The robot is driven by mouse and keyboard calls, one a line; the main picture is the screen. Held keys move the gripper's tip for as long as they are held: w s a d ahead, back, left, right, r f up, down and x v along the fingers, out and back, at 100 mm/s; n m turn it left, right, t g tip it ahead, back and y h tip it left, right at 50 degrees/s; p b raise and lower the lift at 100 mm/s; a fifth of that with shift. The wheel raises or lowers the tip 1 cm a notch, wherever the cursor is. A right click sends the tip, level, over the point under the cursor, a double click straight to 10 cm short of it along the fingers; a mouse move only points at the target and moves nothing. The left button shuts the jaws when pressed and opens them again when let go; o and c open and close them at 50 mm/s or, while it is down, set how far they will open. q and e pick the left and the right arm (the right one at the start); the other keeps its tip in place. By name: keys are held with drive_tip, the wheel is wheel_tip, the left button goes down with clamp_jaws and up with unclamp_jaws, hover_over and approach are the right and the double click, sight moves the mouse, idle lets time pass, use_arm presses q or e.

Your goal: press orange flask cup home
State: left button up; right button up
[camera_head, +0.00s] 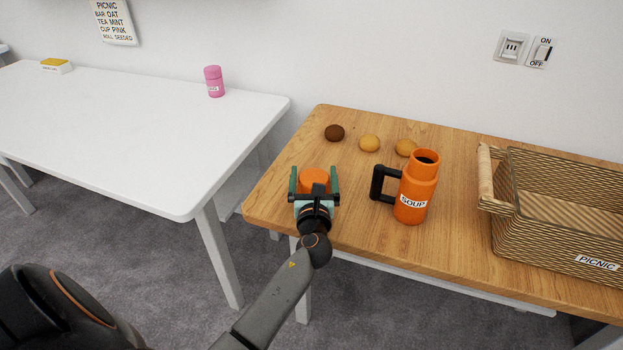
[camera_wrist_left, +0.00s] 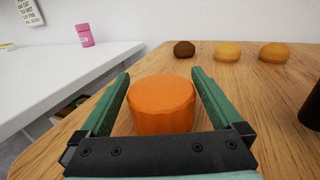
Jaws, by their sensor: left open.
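The orange flask cup (camera_head: 313,178) rests on the wooden table near its left front corner. My left gripper (camera_head: 315,174) is open, with one finger on each side of the cup. In the left wrist view the cup (camera_wrist_left: 162,104) sits between the green fingers (camera_wrist_left: 160,90), with a small gap visible on both sides. The orange soup flask (camera_head: 415,190) stands upright to the right of the cup, its black handle facing left and its dark mouth open at the top. My right gripper is not seen.
Three rolls, one dark (camera_head: 334,133) and two golden (camera_head: 369,143), lie behind the cup. A wicker picnic basket (camera_head: 541,255) stands at the right. A white table (camera_head: 150,125) at the left holds a pink flask (camera_head: 214,82) and a small yellow-topped box (camera_head: 56,66).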

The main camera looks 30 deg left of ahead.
use_arm(q)
drive_tip(key=c, duration=1)
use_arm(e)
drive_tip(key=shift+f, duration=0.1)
use_arm(q)
drive_tip(key=shift+r, duration=0.2)
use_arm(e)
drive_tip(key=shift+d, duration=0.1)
